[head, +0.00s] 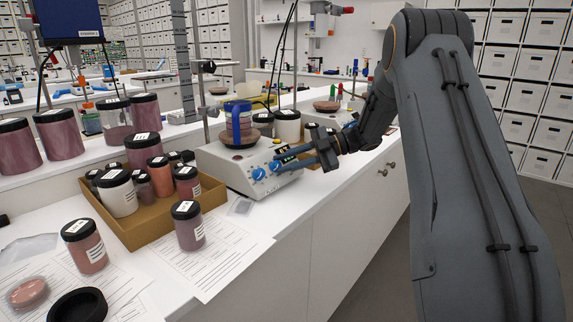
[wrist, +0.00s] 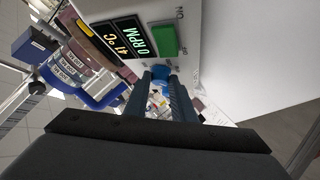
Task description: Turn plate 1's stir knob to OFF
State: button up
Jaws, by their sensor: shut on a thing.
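The white stirrer plate (head: 226,168) stands on the bench with two blue knobs on its sloped front, a left knob (head: 259,173) and a right knob (head: 275,166). My gripper (head: 281,163) reaches in from the right, its fingertips at the right knob. In the wrist view my gripper (wrist: 161,77) is shut on a blue knob (wrist: 160,85), one finger on each side. Beside it are a lit green switch (wrist: 164,40) and a display (wrist: 128,39) reading 0 RPM and 41 °C. The knob's pointer mark is not readable.
A blue-handled vessel (head: 238,122) stands on the plate, near a stand rod (head: 205,105). A cardboard tray (head: 150,226) of jars is at the left. The aisle floor (head: 388,265) is clear.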

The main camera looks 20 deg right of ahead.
dwell(0.4)
jog(key=o, duration=1.1)
jog(key=shift+c, duration=0.2)
jog(key=b+v, duration=0.1)
jog(key=v, duration=0.6)
jog(key=shift+d+r, duration=0.2)
jog(key=shift+d, duration=0.15)
